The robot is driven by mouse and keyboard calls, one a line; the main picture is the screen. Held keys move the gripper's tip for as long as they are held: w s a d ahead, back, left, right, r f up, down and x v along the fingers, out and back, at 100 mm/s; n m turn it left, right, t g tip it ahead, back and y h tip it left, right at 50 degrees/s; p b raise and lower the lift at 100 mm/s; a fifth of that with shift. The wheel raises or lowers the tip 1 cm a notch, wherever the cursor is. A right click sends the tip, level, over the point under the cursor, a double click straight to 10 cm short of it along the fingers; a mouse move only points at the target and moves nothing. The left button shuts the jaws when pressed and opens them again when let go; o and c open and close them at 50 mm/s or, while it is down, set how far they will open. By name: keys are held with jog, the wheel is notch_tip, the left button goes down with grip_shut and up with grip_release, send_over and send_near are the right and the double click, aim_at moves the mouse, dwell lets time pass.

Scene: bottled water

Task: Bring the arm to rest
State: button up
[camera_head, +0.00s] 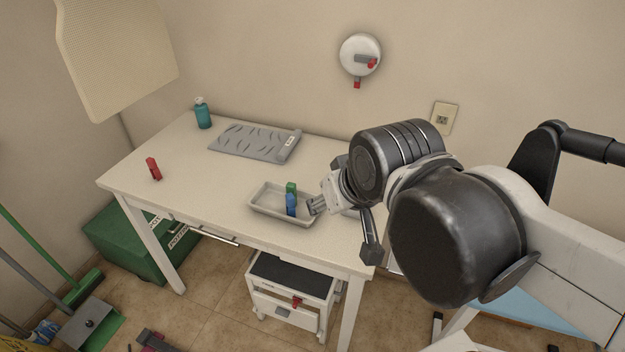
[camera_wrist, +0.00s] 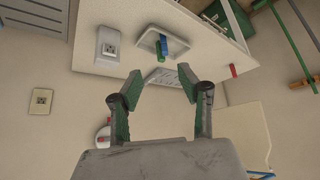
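My gripper (camera_wrist: 160,90) is open in the wrist view, its two green-padded fingers spread well apart with nothing between them. In the head view my arm reaches in from the right over the right end of the white table (camera_head: 215,185), and its dark links hide much of the gripper. A light tray (camera_head: 272,215) stands on the table, just left of the end of my arm in the picture. It holds a blue item (camera_head: 291,204) and a green item (camera_head: 291,188), upright side by side. The tray (camera_wrist: 180,52) also shows beyond my fingers in the wrist view.
A grey patterned pad (camera_head: 255,143), a teal bottle (camera_head: 203,113) and a red item (camera_head: 153,169) are on the table. A white round fixture (camera_head: 350,50) and an outlet (camera_head: 445,117) are on the wall. A drawer unit (camera_head: 285,295) stands below.

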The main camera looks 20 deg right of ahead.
jog(key=shift+s, duration=0.55)
jog(key=shift+f, duration=0.15)
notch_tip(320, 180, down, 3)
jog(key=b, duration=0.3)
